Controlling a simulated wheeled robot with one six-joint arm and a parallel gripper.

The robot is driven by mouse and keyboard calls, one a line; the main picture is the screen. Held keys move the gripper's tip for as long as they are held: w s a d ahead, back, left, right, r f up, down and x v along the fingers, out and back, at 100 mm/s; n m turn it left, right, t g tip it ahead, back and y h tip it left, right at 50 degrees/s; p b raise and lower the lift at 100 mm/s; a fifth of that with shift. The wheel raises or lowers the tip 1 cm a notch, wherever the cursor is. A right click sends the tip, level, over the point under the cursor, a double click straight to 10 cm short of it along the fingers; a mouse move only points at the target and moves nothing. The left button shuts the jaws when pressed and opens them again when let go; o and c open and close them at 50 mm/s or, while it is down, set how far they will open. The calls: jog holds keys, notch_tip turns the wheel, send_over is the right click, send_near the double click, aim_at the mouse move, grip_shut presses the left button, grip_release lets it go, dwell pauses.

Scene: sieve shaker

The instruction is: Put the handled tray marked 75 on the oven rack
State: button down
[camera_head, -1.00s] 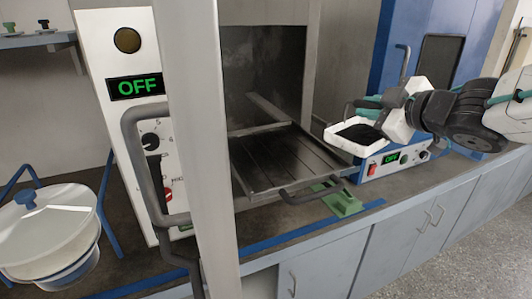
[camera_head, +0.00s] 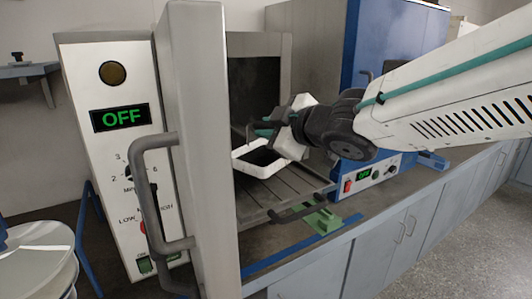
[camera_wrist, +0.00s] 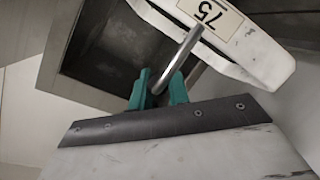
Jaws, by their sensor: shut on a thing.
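The white handled tray (camera_head: 253,169) with dark contents is over the pulled-out oven rack (camera_head: 303,183) in the head view. I cannot tell whether it touches the rack. In the wrist view the white tray wall (camera_wrist: 258,52) carries a label (camera_wrist: 211,14) reading 75. My gripper (camera_head: 264,130) is at the tray's far side. In the wrist view its teal fingers (camera_wrist: 160,90) are shut on the tray's metal handle (camera_wrist: 180,60). The oven (camera_head: 120,180) shows OFF, and its door (camera_head: 200,150) stands open. The door hides part of the rack.
A blue and white device (camera_head: 365,176) reading OFF stands right of the rack. A green block (camera_head: 322,221) lies on the counter below the rack's handle (camera_head: 300,212). A pale lidded vessel (camera_head: 38,262) is at the lower left. The rack's front right part is clear.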

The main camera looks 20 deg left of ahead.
aim_at(270, 161)
jog(key=shift+f, duration=2.4)
jog(key=shift+f, duration=0.1)
jog(key=c, duration=1.3)
grip_release()
jog(key=shift+c, duration=0.2)
jog(key=shift+s+d+r, duration=0.15)
jog(key=shift+d+r, duration=0.05)
jog(key=shift+d, duration=0.05)
jog(key=v, duration=1.1)
jog(key=shift+s+d, duration=0.15)
jog(key=shift+s, duration=0.05)
